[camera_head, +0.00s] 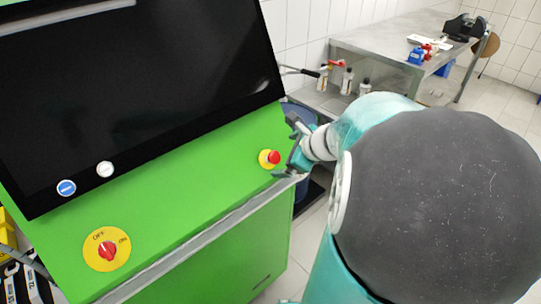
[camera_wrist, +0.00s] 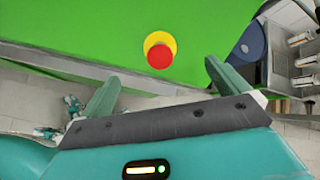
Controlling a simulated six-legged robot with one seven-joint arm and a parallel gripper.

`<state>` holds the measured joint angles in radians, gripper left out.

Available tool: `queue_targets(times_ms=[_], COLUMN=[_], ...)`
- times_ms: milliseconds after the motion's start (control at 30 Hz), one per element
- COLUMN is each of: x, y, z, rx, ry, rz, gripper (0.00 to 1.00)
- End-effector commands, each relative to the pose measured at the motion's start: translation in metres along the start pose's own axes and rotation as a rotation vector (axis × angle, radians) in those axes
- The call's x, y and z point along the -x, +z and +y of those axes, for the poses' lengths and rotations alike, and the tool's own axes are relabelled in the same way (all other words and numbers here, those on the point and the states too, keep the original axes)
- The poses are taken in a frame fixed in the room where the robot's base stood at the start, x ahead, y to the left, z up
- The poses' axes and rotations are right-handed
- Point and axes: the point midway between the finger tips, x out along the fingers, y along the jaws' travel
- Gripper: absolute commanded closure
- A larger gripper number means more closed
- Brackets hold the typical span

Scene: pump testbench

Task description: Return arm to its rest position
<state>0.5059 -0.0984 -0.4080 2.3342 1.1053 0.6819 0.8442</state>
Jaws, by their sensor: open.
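My gripper (camera_head: 291,147) is at the right edge of the green console (camera_head: 150,215) in the head view, close to the red emergency button on its yellow base (camera_head: 269,159). In the wrist view my gripper (camera_wrist: 160,80) shows two teal fingers spread wide with nothing between them. The red button (camera_wrist: 159,55) shows there just beyond the fingertips, between them in the picture, apart from both. My arm fills the right of the head view and hides part of the floor.
The console carries a dark screen (camera_head: 130,80), a blue button (camera_head: 66,188), a white button (camera_head: 105,169) and a red rotary switch (camera_head: 107,250). A metal table (camera_head: 385,45) with bottles (camera_head: 346,81) and tools stands behind. A blue barrel (camera_head: 300,112) is partly hidden behind my gripper.

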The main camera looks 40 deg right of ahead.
Motion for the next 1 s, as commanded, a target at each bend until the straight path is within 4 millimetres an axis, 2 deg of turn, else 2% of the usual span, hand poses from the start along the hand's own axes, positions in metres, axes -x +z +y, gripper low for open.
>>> queue_targets(times_ms=[300,367,433,567,600,700,833,900,1000], x=[0.0,0.0,0.001,0.011,0.017,0.035,0.063,0.077,0.093], y=[0.003,0.012,0.03,0.081,0.094,0.119,0.133,0.135,0.135], z=[0.002,0.009,0.025,0.08,0.101,0.149,0.199,0.217,0.232], rx=[0.017,0.068,0.193,0.63,0.799,1.227,1.776,2.044,2.34], ry=[0.006,0.022,0.062,0.179,0.217,0.297,0.371,0.394,0.413], rz=[-0.003,-0.011,-0.026,-0.078,-0.096,-0.134,-0.159,-0.155,-0.13], gripper=[0.0,0.0,0.0,0.0,0.0,0.0,0.0,0.0,0.0])
